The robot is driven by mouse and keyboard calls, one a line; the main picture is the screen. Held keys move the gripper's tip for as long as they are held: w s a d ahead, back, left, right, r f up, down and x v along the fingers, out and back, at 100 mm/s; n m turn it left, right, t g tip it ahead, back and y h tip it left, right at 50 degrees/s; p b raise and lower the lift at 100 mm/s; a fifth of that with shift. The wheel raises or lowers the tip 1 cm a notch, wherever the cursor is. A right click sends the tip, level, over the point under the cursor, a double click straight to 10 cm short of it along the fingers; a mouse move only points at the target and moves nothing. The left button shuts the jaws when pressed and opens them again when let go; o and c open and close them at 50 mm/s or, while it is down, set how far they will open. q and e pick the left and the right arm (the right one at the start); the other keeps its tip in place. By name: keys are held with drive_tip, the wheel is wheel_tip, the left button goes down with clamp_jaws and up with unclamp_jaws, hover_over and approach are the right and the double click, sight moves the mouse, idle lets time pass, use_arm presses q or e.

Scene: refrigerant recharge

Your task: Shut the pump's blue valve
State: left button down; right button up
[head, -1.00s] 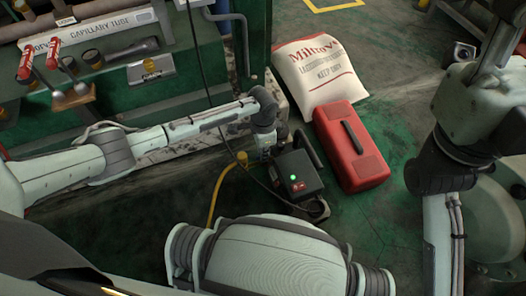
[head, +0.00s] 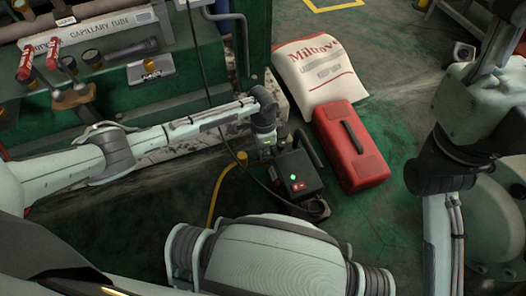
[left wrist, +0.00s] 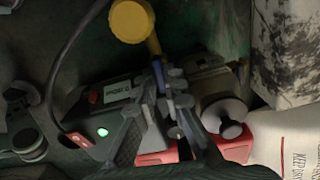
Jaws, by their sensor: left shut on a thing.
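The pump (head: 296,176) is a dark box with a lit green lamp and a red switch, standing on the floor in the head view. It also shows in the left wrist view (left wrist: 104,118). My left gripper (left wrist: 161,74) is over the pump's fittings, beside a yellow round knob or cap (left wrist: 131,21). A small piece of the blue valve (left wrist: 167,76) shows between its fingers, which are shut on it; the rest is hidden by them. In the head view the left gripper (head: 266,152) points down at the pump's left side, its fingertips hard to make out.
A red toolbox (head: 350,146) lies right of the pump, with a white printed sack (head: 318,70) behind it. A yellow hose (head: 216,196) and dark cable run left of the pump. A green bench (head: 190,88) stands at the left. Open floor lies right of the toolbox.

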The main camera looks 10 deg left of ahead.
idle(0.3)
use_arm(q)
drive_tip(key=shift+r+m+p, duration=0.1)
drive_tip(key=shift+m+p, duration=0.4)
drive_tip(key=shift+m, duration=1)
drive_tip(key=shift+m, duration=0.6)
drive_tip(key=shift+w+m+p, duration=0.1)
drive_tip(key=shift+m+p, duration=0.2)
drive_tip(key=shift+m, duration=0.6)
